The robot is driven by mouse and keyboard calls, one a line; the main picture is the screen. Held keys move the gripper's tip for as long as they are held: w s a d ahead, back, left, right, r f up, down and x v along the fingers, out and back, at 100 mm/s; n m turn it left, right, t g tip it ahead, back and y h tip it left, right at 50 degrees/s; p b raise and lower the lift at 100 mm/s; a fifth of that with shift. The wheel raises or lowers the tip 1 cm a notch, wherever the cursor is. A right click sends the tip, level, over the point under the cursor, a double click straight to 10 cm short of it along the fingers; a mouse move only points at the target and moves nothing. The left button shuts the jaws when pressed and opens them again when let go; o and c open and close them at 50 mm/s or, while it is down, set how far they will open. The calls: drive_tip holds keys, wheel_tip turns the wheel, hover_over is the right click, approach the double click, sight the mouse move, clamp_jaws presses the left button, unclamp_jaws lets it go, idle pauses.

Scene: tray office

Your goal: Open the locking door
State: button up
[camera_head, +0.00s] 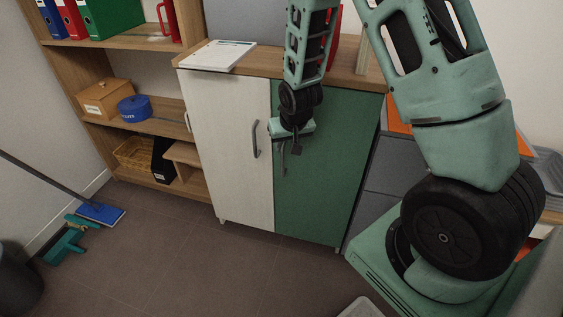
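A low cabinet stands in the middle of the view, with a white door (228,150) on the left and a green door (325,165) on the right. Both doors look shut. A grey bar handle (255,139) is upright near the right edge of the white door. My gripper (289,160) hangs in front of the green door, near its left edge and just right of the grey handle. It points down. Its fingers are small and dark here, and I cannot tell how far apart they are or whether they touch the green door. A lock is not clearly visible.
A clipboard (217,55) lies on the cabinet top (265,62). An open shelf (130,45) with binders, a wooden box (105,98) and a blue tin (134,108) stands left. A mop (100,213) and bin (18,280) are far left. The floor before the cabinet is clear.

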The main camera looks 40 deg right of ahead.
sight(283, 156)
drive_tip(key=b+x, duration=0.1)
drive_tip(key=x, duration=0.8)
drive_tip(key=shift+f+b, duration=0.35)
drive_tip(key=shift+f, duration=0.05)
clamp_jaws()
